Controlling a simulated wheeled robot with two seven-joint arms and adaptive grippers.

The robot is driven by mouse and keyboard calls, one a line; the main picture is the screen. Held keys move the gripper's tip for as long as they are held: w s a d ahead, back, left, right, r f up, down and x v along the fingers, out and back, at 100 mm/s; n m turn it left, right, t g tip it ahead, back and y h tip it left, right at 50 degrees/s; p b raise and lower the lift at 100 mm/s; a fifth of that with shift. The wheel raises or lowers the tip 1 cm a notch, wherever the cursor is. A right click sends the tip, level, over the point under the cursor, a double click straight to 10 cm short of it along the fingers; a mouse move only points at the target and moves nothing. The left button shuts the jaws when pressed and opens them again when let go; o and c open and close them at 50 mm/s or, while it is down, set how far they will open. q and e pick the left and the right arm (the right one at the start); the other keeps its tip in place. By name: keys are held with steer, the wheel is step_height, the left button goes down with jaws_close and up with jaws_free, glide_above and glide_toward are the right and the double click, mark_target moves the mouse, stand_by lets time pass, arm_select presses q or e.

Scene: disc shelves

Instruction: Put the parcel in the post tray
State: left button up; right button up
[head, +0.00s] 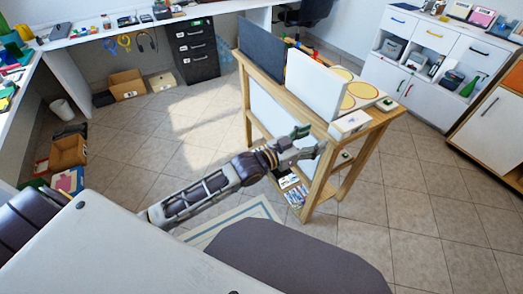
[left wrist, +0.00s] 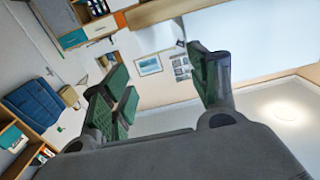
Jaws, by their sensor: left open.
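My left gripper (head: 311,141) is open at the near side of a wooden stand (head: 372,139), in front of its white panel. It also shows in the left wrist view (left wrist: 160,72), with green pads spread apart and nothing between them. A small white box-like thing (head: 350,124) is at the near right edge of the stand's top, just right of the gripper; I cannot tell whether it is the parcel. I cannot make out the post tray for sure. My right gripper is not in view.
The stand carries a dark panel (head: 262,47), a white upright board (head: 314,84) and yellow round discs (head: 362,91). Open cardboard boxes (head: 68,152) stand on the floor at left. White cabinets (head: 411,62) line the back right. Tiled floor (head: 430,215) right of the stand is clear.

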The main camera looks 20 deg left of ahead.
arm_select(q)
steer(key=s+a+f+n+g+y, duration=0.1)
steer(key=s+a+f+g+y, duration=0.1)
steer(key=f, duration=0.6)
steer(key=s+a+f+n+g+y, duration=0.1)
steer(key=s+a+f+y, duration=0.15)
steer(key=f, duration=0.55)
steer(key=s+a+f+n+g+y, duration=0.1)
steer(key=a+f+g+y, duration=0.1)
steer(key=f, duration=0.5)
steer(key=s+a+f+n+g+y, duration=0.1)
steer(key=s+f+g, duration=0.3)
steer(key=s+f, duration=0.5)
steer(key=s+a+f+g+y, duration=0.2)
steer(key=s+a+f+g, duration=0.2)
steer(key=s+f, duration=0.4)
steer(key=s, duration=0.3)
steer(key=shift+a+f+n, duration=0.3)
steer(key=shift+f+n, duration=0.1)
